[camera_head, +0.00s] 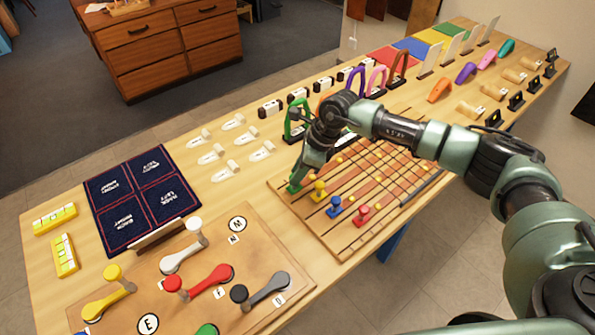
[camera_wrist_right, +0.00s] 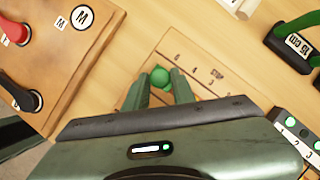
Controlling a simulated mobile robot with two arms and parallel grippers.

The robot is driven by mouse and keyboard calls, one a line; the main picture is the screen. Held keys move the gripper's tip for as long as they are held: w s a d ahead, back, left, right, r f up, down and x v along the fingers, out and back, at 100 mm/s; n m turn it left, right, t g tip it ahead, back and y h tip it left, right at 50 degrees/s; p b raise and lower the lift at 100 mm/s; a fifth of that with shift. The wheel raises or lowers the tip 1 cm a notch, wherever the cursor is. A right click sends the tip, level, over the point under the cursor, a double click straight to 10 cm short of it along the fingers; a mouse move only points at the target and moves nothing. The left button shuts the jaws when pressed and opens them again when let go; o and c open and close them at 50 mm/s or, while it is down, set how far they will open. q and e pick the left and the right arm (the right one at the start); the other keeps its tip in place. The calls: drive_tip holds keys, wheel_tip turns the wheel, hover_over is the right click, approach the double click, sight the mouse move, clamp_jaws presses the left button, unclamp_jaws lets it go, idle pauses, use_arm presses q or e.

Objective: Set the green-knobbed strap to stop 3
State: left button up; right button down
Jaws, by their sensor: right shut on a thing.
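The green knob (camera_head: 293,187) sits at the left end of its strap slot, on a wooden strap board (camera_head: 338,247) with several parallel slots. My right gripper (camera_head: 298,179) reaches down over it from above. In the right wrist view the green knob (camera_wrist_right: 160,76) lies between the fingertips of my right gripper (camera_wrist_right: 161,84), which is shut on it. Numbers and the word STOP are printed on the board beside the knob; which stop it stands at I cannot tell. My left gripper is not in view.
Yellow (camera_head: 319,187), blue (camera_head: 335,206) and red (camera_head: 361,213) knobs stand close by on the same board. A board with coloured levers (camera_head: 208,280) lies to the left. A green-handled block (camera_head: 296,122) stands behind, with pale pegs (camera_head: 262,152) nearby.

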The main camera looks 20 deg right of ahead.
drive_tip(key=shift+r, duration=0.1)
idle(0.7)
drive_tip(key=shift+w, duration=0.1)
drive_tip(key=b, duration=0.5)
hover_over(317, 176)
drive_tip(key=shift+a+f, duration=0.2)
drive_tip(key=shift+d+r, duration=0.1)
drive_tip(key=shift+d, duration=0.2)
drive_tip(key=shift+a+r, duration=0.15)
drive_tip(key=shift+a, duration=0.05)
drive_tip(key=c, duration=1.2)
unclamp_jaws()
drive_tip(key=shift+o, duration=0.2)
drive_tip(key=shift+d, duration=0.1)
